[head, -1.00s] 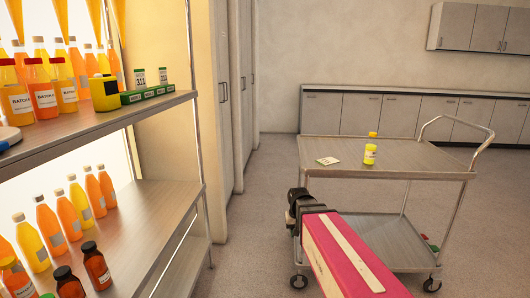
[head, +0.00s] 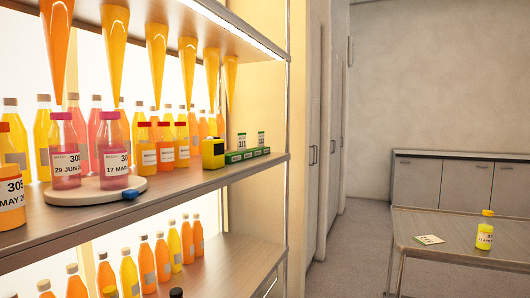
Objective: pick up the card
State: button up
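A small white card with green marks (head: 430,240) lies flat on the top of the cart (head: 450,258) at the right. Its print is too small to read. A yellow bottle with a white label (head: 485,232) stands to its right on the same top, apart from it. Other small upright cards, one reading 311 (head: 241,140), stand in a green holder (head: 246,155) on the shelf. My gripper is outside the view, so whether it is open or shut does not show.
A shelf unit (head: 225,177) fills the left, with several juice bottles on two levels. A round white stand (head: 85,195) holds two pink bottles. A yellow device (head: 213,153) stands beside the green holder. Clear floor (head: 345,245) lies between shelf and cart.

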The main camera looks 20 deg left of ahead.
aim_at(241, 137)
jog(key=u, duration=1.45)
jog(key=k+j, duration=0.15)
jog(key=z, duration=0.05)
